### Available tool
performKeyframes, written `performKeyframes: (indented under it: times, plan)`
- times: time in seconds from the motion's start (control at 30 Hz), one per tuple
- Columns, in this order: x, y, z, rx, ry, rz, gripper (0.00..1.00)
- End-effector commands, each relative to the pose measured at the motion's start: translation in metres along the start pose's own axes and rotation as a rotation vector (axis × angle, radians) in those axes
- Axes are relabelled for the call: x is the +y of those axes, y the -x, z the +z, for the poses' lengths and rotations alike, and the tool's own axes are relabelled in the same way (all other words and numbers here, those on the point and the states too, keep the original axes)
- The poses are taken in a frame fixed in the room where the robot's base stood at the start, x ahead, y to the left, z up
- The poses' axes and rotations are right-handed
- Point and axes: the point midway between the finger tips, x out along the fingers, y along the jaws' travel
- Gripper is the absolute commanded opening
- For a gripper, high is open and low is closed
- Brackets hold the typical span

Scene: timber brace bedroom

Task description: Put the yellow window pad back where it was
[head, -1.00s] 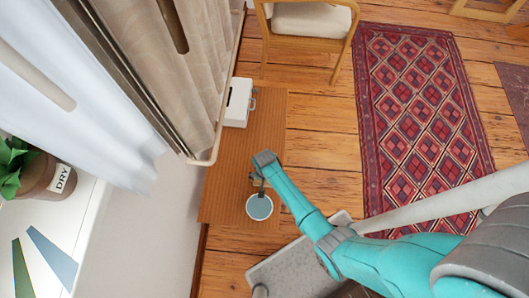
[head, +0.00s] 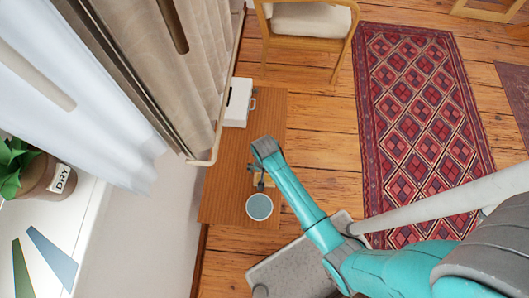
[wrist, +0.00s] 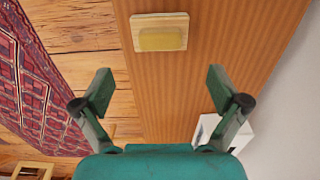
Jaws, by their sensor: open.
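The yellow pad (wrist: 162,39) lies on a pale wooden block or small tray (wrist: 138,33) on the brown wooden bench top in the wrist view. In the head view, the pale block (head: 268,184) shows partly behind my gripper, and the pad's yellow face cannot be made out there. My gripper (wrist: 160,90) is open, with nothing between its fingers. The pad is ahead of the fingertips and apart from them. In the head view, my gripper (head: 258,178) is small and partly hidden by my wrist.
A bowl of bluish liquid (head: 259,206) stands close beside the block. A white box with a handle (head: 238,101) is farther up the bench (head: 225,165). Curtains (head: 165,70) hang along the left. A plant pot labelled DRY (head: 48,178) stands on the white sill (head: 95,215).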

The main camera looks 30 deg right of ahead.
Motion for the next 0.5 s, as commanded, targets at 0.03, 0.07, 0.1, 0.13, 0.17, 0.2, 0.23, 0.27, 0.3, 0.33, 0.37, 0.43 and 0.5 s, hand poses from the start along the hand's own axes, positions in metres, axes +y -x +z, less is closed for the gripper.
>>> performKeyframes:
  times: [0.03,0.07,0.1,0.13,0.17,0.2,0.23,0.27,0.3,0.33,0.37,0.43,0.5]
  plan:
    - [0.0000,0.0042,0.0001,0.000,0.000,0.000,0.97]
    - [0.0002,0.0059,0.0003,0.000,0.000,0.000,0.97]
    - [0.0002,0.0078,0.0003,0.000,0.000,0.000,0.97]
    - [0.0001,0.0090,0.0002,0.000,0.000,0.000,0.97]
    - [0.0001,0.0098,0.0002,0.000,0.000,0.000,0.97]
    - [0.0001,0.0105,0.0002,0.000,0.000,0.000,0.97]
    - [0.0001,0.0107,0.0002,0.000,0.000,0.000,0.97]
    - [0.0002,0.0108,0.0002,0.000,0.000,0.000,0.97]
    - [0.0002,0.0107,0.0002,0.000,0.000,0.000,0.97]
    - [0.0002,0.0107,0.0002,0.000,0.000,0.000,0.97]
    - [0.0002,0.0106,0.0002,0.000,0.000,0.000,0.97]
    - [0.0012,0.0097,0.0016,0.002,0.002,-0.002,0.97]
    - [0.0050,0.0070,0.0066,0.013,0.010,-0.010,0.97]
